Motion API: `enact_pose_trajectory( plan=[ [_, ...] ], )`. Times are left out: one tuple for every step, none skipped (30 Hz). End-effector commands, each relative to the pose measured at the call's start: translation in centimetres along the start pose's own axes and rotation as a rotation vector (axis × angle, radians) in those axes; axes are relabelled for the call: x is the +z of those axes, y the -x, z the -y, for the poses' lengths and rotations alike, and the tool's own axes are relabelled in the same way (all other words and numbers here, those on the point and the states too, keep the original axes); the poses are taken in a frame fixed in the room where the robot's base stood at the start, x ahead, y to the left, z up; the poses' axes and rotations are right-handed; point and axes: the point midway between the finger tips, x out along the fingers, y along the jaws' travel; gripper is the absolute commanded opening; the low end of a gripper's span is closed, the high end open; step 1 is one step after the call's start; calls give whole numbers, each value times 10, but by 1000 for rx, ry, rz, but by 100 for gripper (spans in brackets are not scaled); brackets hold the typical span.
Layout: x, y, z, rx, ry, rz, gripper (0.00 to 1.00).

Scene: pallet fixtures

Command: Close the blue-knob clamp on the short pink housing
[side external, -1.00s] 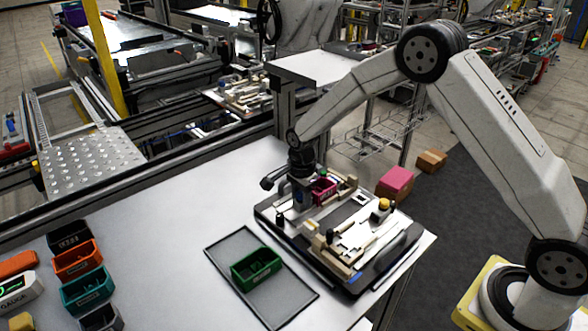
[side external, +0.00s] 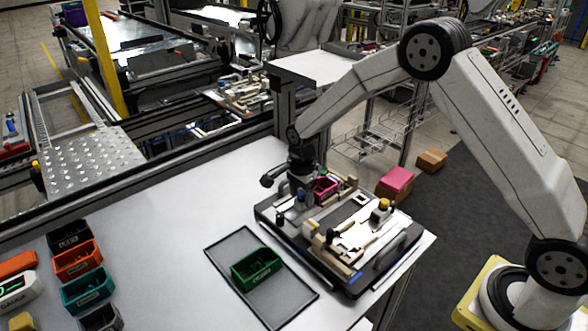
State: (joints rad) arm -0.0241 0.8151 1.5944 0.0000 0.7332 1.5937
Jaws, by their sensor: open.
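The short pink housing (side external: 326,187) sits in the back left part of the pallet fixture (side external: 372,265). A small dark blue knob (side external: 300,195) shows just left of the housing, under my gripper; whether its clamp is open or shut is too small to tell. My gripper (side external: 294,188) points down over the back left corner of the fixture, close beside the pink housing and at the blue knob. It is open and holds nothing that I can see. Its fingers are dark and partly blend with the clamp parts.
A yellow knob (side external: 383,204) and black knobs stand on the fixture. A green bin (side external: 257,266) sits on a grey tray (side external: 284,305) in front. Several coloured bins, one orange (side external: 78,260), stand at far left. The table (side external: 165,215) between is clear.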

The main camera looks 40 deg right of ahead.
Motion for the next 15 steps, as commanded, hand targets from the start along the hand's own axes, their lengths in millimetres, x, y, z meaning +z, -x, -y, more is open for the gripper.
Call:
enact_pose_trajectory(
  plan=[
    [0, 4, 0, -1, 0, 0, 68],
    [0, 5, 0, -2, 0, 0, 68],
    [0, 8, 0, -3, 0, 0, 68],
    [0, 10, 0, -3, 0, 0, 68],
    [0, 11, 0, -3, 0, 0, 68],
    [0, 13, 0, -2, 0, 0, 68],
    [0, 15, 0, -2, 0, 0, 68],
    [0, 17, 0, -2, 0, 0, 68],
    [0, 19, 0, -2, 0, 0, 68],
    [0, 21, 0, -2, 0, 0, 68],
    [0, 22, 0, -2, 0, 0, 68],
    [0, 25, 0, -3, 0, 0, 68],
    [0, 26, 0, -3, 0, 0, 68],
    [0, 28, 0, -3, 0, 0, 68],
    [0, 30, 0, -2, 0, 0, 68]
  ],
)
